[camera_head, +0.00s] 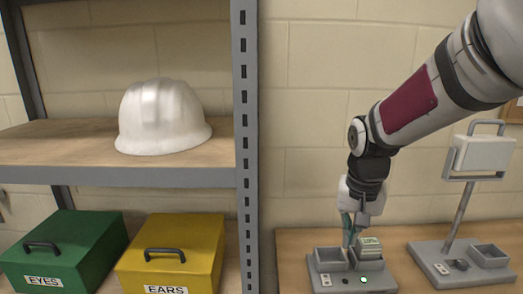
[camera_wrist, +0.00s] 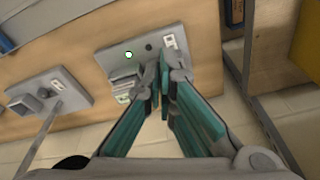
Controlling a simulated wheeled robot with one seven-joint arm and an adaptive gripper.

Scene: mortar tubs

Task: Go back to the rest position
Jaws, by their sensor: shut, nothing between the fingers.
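My gripper (camera_head: 350,234) hangs at the end of my arm, pointing down above a grey tub station on the wooden bench. In the wrist view its teal fingers (camera_wrist: 161,65) meet at the tips, shut with nothing between them. The fingers partly hide the tubs there.
A second grey station (camera_head: 456,262) with a post and upright panel stands at the right on the bench (camera_head: 293,246). At the left, a metal shelf (camera_head: 246,150) holds a white helmet (camera_head: 160,115), a green box (camera_head: 70,245) and a yellow box (camera_head: 180,250).

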